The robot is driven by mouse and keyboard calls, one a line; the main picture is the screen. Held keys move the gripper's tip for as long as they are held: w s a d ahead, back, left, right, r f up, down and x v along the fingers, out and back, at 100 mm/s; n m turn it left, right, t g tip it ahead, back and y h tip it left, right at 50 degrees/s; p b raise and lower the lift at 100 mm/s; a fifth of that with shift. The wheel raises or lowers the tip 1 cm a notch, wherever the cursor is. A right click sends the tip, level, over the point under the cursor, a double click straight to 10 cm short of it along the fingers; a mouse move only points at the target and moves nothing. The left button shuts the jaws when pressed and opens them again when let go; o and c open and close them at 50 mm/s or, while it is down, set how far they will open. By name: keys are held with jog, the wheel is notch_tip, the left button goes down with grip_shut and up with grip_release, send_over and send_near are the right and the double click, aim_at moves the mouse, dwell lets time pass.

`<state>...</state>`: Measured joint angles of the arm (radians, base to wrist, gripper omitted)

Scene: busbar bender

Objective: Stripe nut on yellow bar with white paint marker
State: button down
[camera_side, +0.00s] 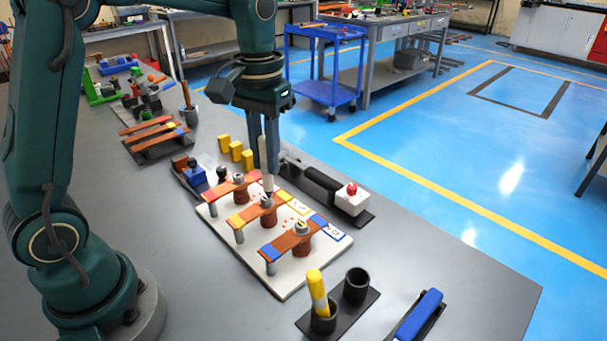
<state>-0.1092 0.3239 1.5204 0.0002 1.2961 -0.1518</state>
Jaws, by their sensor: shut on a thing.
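My gripper (265,166) is shut on a slim white marker (266,180), which points down with a dark tip. The marker stands nearly upright over the middle copper bar, which has a yellow band (237,221). The tip is at or just above the nut (265,202) on this yellow bar; I cannot tell whether it touches. The marker's tip partly covers the nut, and no stripe can be made out on it. A red-banded bar (222,190) lies behind and a blue-banded bar (285,245) in front, each with a nut, all on a white board (284,287).
A holder with two dark cups stands in front: one holds a yellow marker (317,290), the other cup (356,285) looks empty. A white box with a red button (351,190) is right of the board. A blue-handled tool (419,314) lies at lower right. Yellow blocks (235,151) stand behind.

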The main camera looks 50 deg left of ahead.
jog(key=shift+r, duration=3)
